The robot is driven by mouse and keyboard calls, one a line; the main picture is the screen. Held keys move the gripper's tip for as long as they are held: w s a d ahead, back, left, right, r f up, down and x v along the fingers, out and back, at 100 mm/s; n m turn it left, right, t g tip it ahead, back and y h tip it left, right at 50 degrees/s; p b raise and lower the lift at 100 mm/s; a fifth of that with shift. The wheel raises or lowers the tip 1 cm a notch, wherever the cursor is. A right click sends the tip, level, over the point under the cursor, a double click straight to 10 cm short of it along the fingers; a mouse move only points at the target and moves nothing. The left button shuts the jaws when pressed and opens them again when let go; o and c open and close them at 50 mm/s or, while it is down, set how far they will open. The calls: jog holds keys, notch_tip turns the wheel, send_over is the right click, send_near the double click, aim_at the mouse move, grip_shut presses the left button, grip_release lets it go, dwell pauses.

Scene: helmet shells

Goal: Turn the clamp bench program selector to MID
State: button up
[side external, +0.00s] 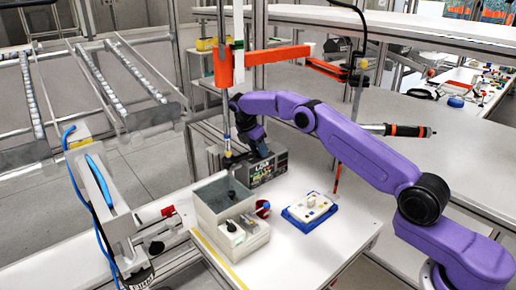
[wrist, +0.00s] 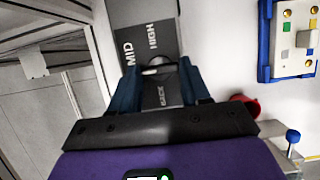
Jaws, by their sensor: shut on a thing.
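The program selector is a dark grey box (side external: 267,172) with light lettering, standing at the back of the white bench in the side view. In the wrist view its panel (wrist: 148,40) shows the words MID and HIGH, with more lettering between my fingers. My gripper (side external: 262,150) reaches down to the box top. In the wrist view my gripper (wrist: 160,72) has its two blue-grey fingers on either side of the selector's knob (wrist: 158,68), shut on it. The knob shows only as a small pale and dark part, so I cannot tell its exact setting.
A blue tray with a white block (side external: 312,209) lies to the right. A red cup (side external: 262,208) stands between them. An orange post clamp (side external: 224,65) rises behind.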

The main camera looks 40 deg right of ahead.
jog(key=shift+m, duration=0.4)
dwell(0.3)
jog(key=o, duration=1.1)
jog(key=shift+c, duration=0.2)
